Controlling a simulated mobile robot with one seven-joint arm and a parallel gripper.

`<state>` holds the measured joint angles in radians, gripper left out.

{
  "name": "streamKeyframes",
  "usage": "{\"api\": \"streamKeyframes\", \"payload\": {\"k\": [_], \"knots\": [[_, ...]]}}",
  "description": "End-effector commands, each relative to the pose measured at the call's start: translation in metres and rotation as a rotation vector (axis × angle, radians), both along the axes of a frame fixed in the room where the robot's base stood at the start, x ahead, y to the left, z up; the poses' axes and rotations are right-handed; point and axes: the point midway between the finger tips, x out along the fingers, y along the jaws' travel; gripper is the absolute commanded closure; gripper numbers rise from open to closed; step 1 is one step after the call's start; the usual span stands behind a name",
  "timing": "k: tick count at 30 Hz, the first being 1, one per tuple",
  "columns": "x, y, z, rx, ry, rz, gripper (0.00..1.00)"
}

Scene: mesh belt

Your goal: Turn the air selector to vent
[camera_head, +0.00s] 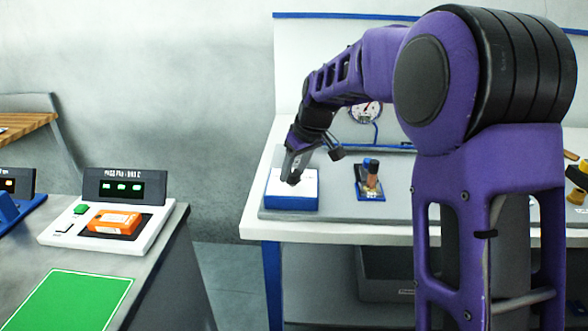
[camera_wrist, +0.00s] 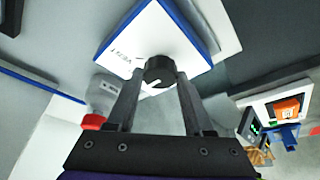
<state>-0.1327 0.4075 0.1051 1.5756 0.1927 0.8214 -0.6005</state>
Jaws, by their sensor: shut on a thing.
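The air selector is a white-faced box with blue sides (camera_head: 291,202) at the left end of the bench. In the wrist view its white face (camera_wrist: 178,40) fills the top middle and carries a round dark knob (camera_wrist: 158,68). My gripper (camera_wrist: 159,76) is shut on the knob, one finger on each side. A short light mark shows by the knob's lower edge. In the head view my gripper (camera_head: 293,179) reaches down onto the box's top and hides the knob.
A pressure gauge (camera_head: 365,112) is behind the bench. A small blue-based fixture (camera_head: 370,193) stands right of the box. On the left counter, a scale (camera_head: 75,238) bears an orange package (camera_head: 114,222), near a green mat (camera_head: 70,302). A red object (camera_wrist: 93,121) is near my left finger.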

Motion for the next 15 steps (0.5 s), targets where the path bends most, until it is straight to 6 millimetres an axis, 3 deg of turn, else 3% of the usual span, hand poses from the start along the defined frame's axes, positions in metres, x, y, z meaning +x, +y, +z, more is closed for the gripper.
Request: {"api": "streamKeyframes", "payload": {"k": [15], "knots": [[-0.0015,0.0037,0.0027,-0.001,-0.002,-0.366,1.00]]}}
